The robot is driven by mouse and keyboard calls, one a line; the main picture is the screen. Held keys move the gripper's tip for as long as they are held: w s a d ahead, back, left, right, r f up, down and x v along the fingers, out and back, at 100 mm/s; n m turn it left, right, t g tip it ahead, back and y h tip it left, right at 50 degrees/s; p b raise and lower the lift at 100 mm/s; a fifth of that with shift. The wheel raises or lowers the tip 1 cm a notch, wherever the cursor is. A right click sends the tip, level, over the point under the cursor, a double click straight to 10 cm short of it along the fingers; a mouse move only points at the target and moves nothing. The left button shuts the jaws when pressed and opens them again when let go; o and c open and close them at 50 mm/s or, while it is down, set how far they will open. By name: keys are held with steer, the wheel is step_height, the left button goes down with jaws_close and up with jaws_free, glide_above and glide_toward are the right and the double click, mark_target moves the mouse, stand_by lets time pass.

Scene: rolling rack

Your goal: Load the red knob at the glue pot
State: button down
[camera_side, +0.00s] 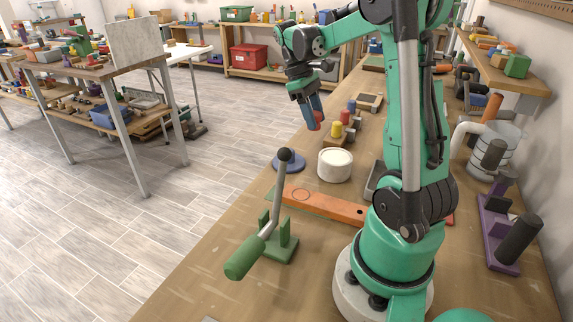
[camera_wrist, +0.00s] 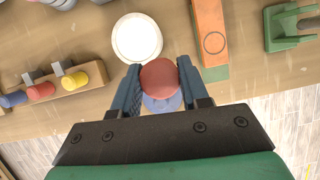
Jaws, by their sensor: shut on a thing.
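My gripper (camera_side: 311,110) has blue fingers and is shut on a red knob (camera_side: 316,123), held in the air above the bench. In the wrist view the red knob (camera_wrist: 160,76) sits between the two fingertips (camera_wrist: 160,82). The glue pot appears to be the round white pot (camera_side: 335,164), standing on the bench below and nearer the side camera than my gripper. In the wrist view the white pot (camera_wrist: 137,38) is just beyond the fingertips, apart from the knob. A blue disc (camera_side: 288,161) lies beside the pot, and the knob partly hides it in the wrist view (camera_wrist: 162,104).
A wooden block (camera_wrist: 70,85) with blue, red and yellow knobs stands near the pot. An orange bar (camera_side: 325,205) lies on the bench. A green lever fixture (camera_side: 281,243) rises near the bench's left edge. Purple fixtures (camera_side: 498,233) stand at right.

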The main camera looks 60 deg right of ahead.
mark_target(340, 157)
steer(key=s+d+n, duration=0.1)
steer(key=s+d+f+n+h, duration=0.1)
steer(key=s+n, duration=0.1)
steer(key=s+d+n, duration=0.1)
steer(key=shift+s+d+f+n+h, duration=0.25)
steer(key=shift+s+f+n+h, duration=0.05)
steer(key=shift+n+h, duration=0.1)
steer(key=shift+f, duration=2.85)
steer(key=shift+f, duration=0.55)
steer(key=shift+r, duration=3.5)
